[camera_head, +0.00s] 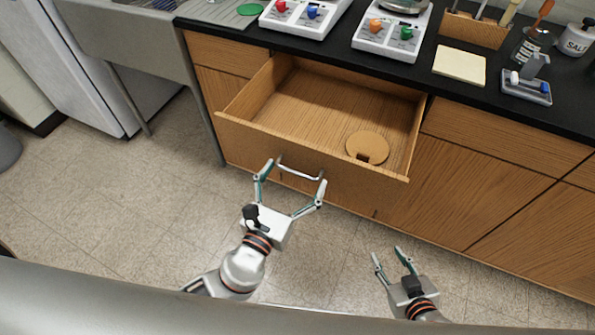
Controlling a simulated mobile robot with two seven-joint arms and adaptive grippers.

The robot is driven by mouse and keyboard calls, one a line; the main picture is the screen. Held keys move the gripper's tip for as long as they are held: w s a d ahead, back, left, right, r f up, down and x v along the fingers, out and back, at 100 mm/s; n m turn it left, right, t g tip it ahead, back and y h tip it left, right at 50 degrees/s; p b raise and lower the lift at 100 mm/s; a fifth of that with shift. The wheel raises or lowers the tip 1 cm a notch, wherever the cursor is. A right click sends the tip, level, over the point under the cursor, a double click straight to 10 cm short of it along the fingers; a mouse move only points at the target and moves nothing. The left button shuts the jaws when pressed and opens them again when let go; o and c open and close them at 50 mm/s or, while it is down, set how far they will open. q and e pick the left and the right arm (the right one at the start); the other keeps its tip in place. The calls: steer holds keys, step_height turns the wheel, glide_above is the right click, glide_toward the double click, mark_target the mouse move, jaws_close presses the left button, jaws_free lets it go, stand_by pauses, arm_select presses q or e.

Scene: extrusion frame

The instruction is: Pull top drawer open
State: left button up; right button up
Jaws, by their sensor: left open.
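The top drawer (310,164) stands pulled out from the wooden cabinet, and its inside shows. A round wooden disc (367,146) lies in it towards the right front. A pale bar handle (301,172) is on the drawer's front face. My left gripper (293,184) is open in front of the drawer, its fingers spread near the two ends of the handle. Whether they touch the handle, I cannot tell. My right gripper (389,254) is low at the right, with its two fingers apart and nothing between them, away from the drawer.
Closed cabinet fronts (450,195) stand right of the drawer. The black counter (330,42) above holds white devices with coloured knobs (388,35), a yellow pad (459,65) and a salt jar (577,38). A metal sink stand (140,45) is at left.

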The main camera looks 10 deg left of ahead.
arm_select(q)
steer(key=v, duration=1)
steer(key=shift+s, duration=0.35)
steer(key=shift+r, duration=0.1)
steer(key=a+f+n+g+y, duration=0.1)
steer(key=f+n, duration=0.4)
steer(key=n, duration=0.6)
steer(key=s+a+f+n+g+y, duration=0.1)
steer(key=a+f+n+g, duration=0.2)
steer(key=n, duration=0.9)
steer(key=a+f+n+g, duration=0.2)
steer(key=a+f+n, duration=0.5)
steer(key=n, duration=0.5)
steer(key=shift+s+a+f+y, duration=0.15)
steer(key=shift+s+f+y, duration=0.2)
steer(key=shift+f, duration=0.45)
